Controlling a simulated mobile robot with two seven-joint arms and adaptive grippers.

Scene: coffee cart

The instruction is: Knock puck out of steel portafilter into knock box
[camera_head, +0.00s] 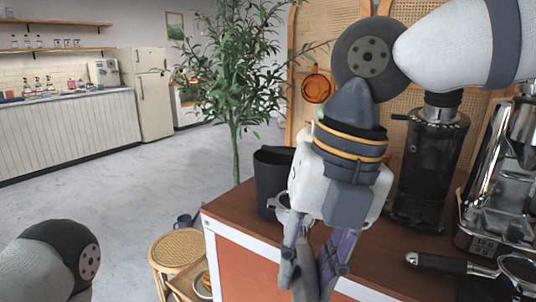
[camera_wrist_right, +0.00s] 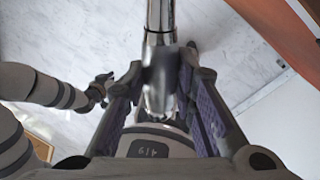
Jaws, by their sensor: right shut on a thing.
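My right gripper (camera_head: 312,278) points down at the front edge of the brown counter and is shut on the steel portafilter. In the head view a small metal part of the portafilter (camera_head: 282,203) shows left of my wrist; the rest is hidden. I cannot tell whether it holds a puck. The black knock box (camera_head: 271,170) stands behind it at the counter's left end, its inside unseen. My left gripper (camera_wrist_right: 101,86) shows small in the right wrist view, its jaws unclear.
A second portafilter with a black handle (camera_head: 436,262) lies on the counter (camera_head: 385,262) at right. A black grinder (camera_head: 430,160) and a chrome espresso machine (camera_head: 495,185) stand behind. A plant (camera_head: 238,80) and a rattan stool (camera_head: 176,247) are left of the cart.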

